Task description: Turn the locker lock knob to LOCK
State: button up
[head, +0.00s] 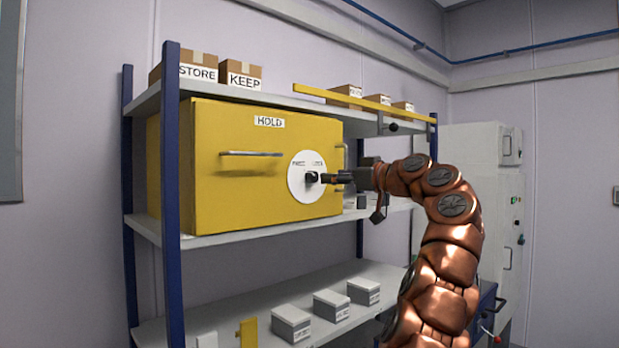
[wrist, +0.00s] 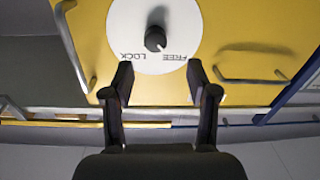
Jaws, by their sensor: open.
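The yellow locker (head: 225,135), labelled HOLD, sits on the upper-middle shelf. Its round white dial plate (head: 299,190) is on the right of the front and carries a small dark knob (head: 311,177). In the wrist view, which is upside down, the knob (wrist: 155,38) stands on the white plate (wrist: 120,25) above the words LOCK, left, and FREE, right. A small pale mark on the knob lies towards the FREE side. My gripper (wrist: 160,76) is open and empty, its fingers short of the knob. In the head view my gripper (head: 332,178) is just right of the knob.
A bar handle (head: 250,154) sticks out of the locker's left front, and a vertical handle (head: 342,160) stands near its right edge. A yellow bar (head: 365,103) runs along the top shelf above. Blue posts (head: 172,200) frame the rack. Grey boxes (head: 290,323) stand below.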

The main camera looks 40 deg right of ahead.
aim_at(315, 176)
jog(key=shift+w+d+p, duration=0.2)
jog(key=shift+w+p, duration=0.75)
jog(key=shift+w, duration=2.45)
